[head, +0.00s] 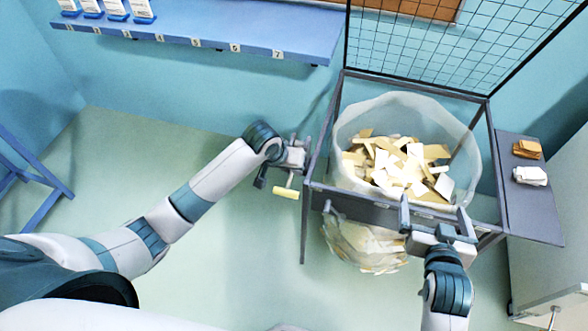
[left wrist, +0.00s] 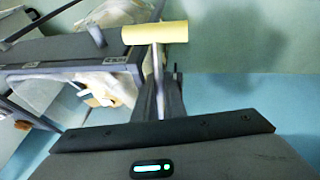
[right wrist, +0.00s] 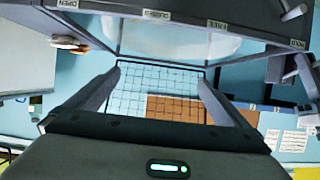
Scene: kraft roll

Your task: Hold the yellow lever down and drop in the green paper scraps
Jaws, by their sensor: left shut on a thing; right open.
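The yellow lever (head: 286,193) sticks out at the left side of the dark metal bag stand (head: 350,196). My left gripper (head: 292,160) is beside it; in the left wrist view, the yellow grip (left wrist: 155,32) lies beyond my closed fingers (left wrist: 160,98), which are shut on its thin rod. My right gripper (head: 434,214) is open and empty at the stand's front rail; its spread fingers (right wrist: 158,82) also show in the right wrist view. A clear bag (head: 465,150) in the stand holds cream, tan and white scraps (head: 400,168). I see no green scraps.
A side shelf (head: 530,205) at the right carries a brown bundle (head: 527,149) and a white bundle (head: 531,175). A wire mesh panel (head: 420,50) rises behind the bag. A blue wall shelf (head: 200,25) with numbered tags is at the back left.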

